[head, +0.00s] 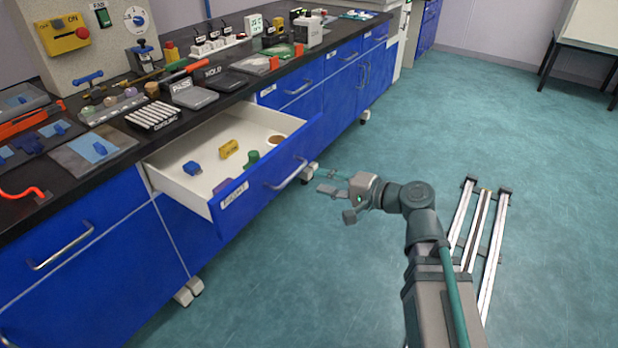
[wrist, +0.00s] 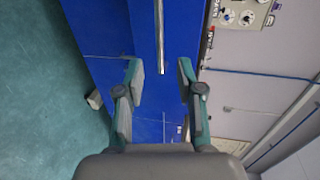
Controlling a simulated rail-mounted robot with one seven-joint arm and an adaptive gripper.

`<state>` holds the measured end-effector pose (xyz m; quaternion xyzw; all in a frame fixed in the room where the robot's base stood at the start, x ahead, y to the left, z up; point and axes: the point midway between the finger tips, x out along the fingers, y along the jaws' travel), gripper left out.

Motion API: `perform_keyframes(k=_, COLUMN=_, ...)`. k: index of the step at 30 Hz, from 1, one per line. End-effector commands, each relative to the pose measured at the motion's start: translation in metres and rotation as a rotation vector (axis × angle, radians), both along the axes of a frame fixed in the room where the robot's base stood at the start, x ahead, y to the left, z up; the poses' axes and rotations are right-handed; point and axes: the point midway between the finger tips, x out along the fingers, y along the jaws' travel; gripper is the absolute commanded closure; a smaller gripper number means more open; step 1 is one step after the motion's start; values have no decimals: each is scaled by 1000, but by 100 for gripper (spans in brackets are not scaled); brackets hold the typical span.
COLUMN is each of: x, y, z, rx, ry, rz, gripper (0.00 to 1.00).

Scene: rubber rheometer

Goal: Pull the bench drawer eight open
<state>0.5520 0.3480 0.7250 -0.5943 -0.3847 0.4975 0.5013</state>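A blue-fronted bench drawer (head: 232,207) stands well open from the bench in the head view, with a pale interior. It has a metal bar handle (head: 287,176) and a white label whose text I cannot read surely. Inside lie a blue item (head: 192,168), a yellow block (head: 229,149), a green piece (head: 251,158) and a brown round item (head: 275,140). My gripper (head: 326,181) is open and empty, just right of the handle and apart from it. In the wrist view, the spread fingers (wrist: 160,75) face a blue front with a bar handle (wrist: 160,35) between and beyond their tips.
The black bench top (head: 120,127) is crowded with a rack of rods (head: 154,116), tools and a machine (head: 85,40). Other closed blue drawers (head: 70,250) flank the open one. Floor rails (head: 482,235) lie at the right. The teal floor (head: 520,120) is mostly clear.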

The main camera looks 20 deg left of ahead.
Motion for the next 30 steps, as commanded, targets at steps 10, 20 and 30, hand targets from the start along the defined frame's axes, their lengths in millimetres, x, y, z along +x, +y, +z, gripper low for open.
perform_keyframes(k=10, x=-5, y=-22, z=5, rx=0, ry=1, rz=0, gripper=63)
perform_keyframes(k=20, x=-5, y=-22, z=5, rx=0, ry=0, rz=1, gripper=63)
perform_keyframes(k=30, x=-33, y=-33, z=-51, rx=-243, ry=-55, rz=160, gripper=63)
